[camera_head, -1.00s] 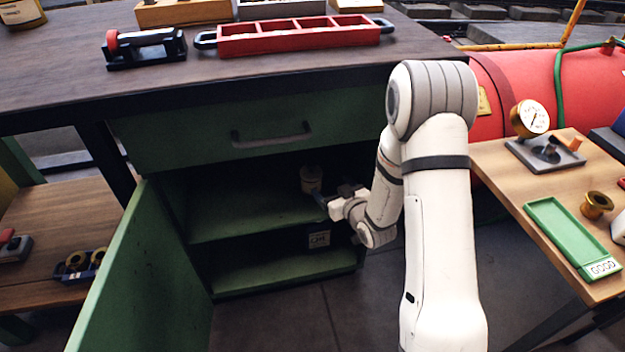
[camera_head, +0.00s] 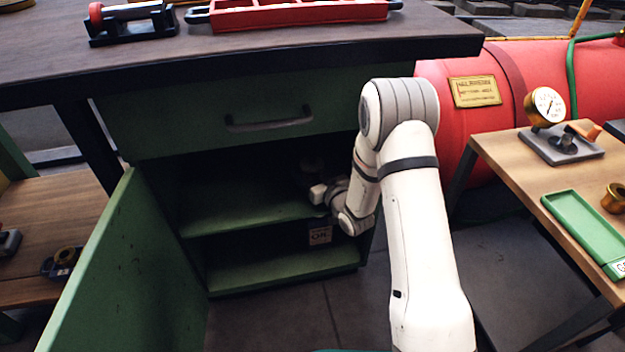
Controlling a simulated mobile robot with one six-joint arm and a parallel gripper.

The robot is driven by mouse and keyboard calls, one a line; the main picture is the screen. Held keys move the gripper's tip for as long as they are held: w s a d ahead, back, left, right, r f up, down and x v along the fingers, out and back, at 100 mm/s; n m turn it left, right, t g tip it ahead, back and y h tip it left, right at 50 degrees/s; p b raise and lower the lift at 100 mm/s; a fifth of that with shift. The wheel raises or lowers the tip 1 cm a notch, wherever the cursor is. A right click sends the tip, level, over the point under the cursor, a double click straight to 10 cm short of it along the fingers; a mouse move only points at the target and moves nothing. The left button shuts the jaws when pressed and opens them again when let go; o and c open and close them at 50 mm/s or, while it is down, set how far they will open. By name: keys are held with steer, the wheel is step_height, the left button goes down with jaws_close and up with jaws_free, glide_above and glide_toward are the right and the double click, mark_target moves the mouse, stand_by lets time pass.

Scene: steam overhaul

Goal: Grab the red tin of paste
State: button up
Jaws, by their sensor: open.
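A small tin (camera_head: 313,166) stands in shadow on the upper shelf, at the right side of the open cabinet (camera_head: 240,215). It is too dark to tell its colour, so I cannot confirm that it is the red tin of paste. My gripper (camera_head: 318,192) is inside the cabinet opening, just below and in front of the tin in the picture. It is open. Its fingertips are small and dark, and I cannot tell whether they touch the tin.
The green cabinet door (camera_head: 120,270) stands open at the left. A closed drawer (camera_head: 220,110) is above the opening. The lower shelf (camera_head: 285,267) looks bare, with a small label (camera_head: 320,235) near its right. A side table (camera_head: 560,190) with a green tray (camera_head: 590,232) stands at the right.

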steer(key=shift+w, duration=0.1)
steer(key=shift+c, duration=0.2)
steer(key=shift+r, duration=0.1)
steer(key=c, duration=1.5)
steer(key=shift+o, duration=0.2)
